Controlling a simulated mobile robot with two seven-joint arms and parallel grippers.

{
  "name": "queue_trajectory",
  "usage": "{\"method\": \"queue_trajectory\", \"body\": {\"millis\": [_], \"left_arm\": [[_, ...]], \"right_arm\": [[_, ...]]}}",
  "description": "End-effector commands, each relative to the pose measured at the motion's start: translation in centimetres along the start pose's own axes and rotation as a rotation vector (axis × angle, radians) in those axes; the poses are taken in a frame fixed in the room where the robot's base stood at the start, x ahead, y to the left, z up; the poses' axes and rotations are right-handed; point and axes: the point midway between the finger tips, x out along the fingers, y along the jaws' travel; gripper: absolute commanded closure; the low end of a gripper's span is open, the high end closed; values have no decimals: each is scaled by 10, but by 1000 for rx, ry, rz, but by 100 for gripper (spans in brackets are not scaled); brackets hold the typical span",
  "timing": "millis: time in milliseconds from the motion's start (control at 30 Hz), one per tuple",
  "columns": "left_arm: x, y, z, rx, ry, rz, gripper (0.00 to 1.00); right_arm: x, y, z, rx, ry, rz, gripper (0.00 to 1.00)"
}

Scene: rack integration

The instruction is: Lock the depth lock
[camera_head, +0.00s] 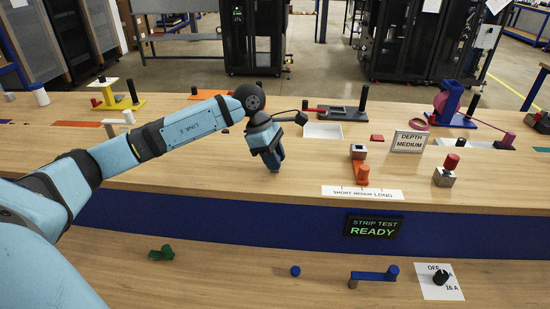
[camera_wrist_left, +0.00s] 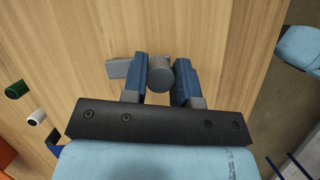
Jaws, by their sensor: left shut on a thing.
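My left gripper (camera_head: 275,163) points down at the wooden bench, left of the strip marked SHORT MEDIUM LONG (camera_head: 362,192). In the left wrist view its blue fingers (camera_wrist_left: 161,68) are shut on a grey round knob (camera_wrist_left: 158,75). A flat grey piece (camera_wrist_left: 117,68) shows beside the left finger; I cannot tell whether it joins the knob. The fingers hide the knob in the head view. An orange piece with a grey block (camera_head: 360,168) stands behind the strip, near the DEPTH MEDIUM sign (camera_head: 409,142). My right gripper is not in view.
A red-topped grey block (camera_head: 446,171) stands right of the strip. The STRIP TEST READY display (camera_head: 374,227) is on the blue front. The lower ledge holds a blue lever (camera_head: 374,276) and a black dial (camera_head: 440,278).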

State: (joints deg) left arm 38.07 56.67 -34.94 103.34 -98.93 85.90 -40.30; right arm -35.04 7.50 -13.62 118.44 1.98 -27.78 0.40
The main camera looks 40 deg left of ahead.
Motion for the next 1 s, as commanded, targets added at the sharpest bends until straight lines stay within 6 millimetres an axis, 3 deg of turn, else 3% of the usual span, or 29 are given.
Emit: {"method": "queue_trajectory", "body": {"millis": [33,67,167,433,567,1000], "left_arm": [[0,0,0,0,1,1,97],[0,0,0,0,1,1,69],[0,0,0,0,1,1,48],[-1,0,0,-1,0,1,48],[-11,1,0,0,0,3,48],[-104,0,0,-1,1,3,48]], "right_arm": [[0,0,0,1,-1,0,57],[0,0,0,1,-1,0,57],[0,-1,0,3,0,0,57],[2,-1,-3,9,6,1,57],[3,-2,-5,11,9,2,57],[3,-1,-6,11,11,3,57]]}}
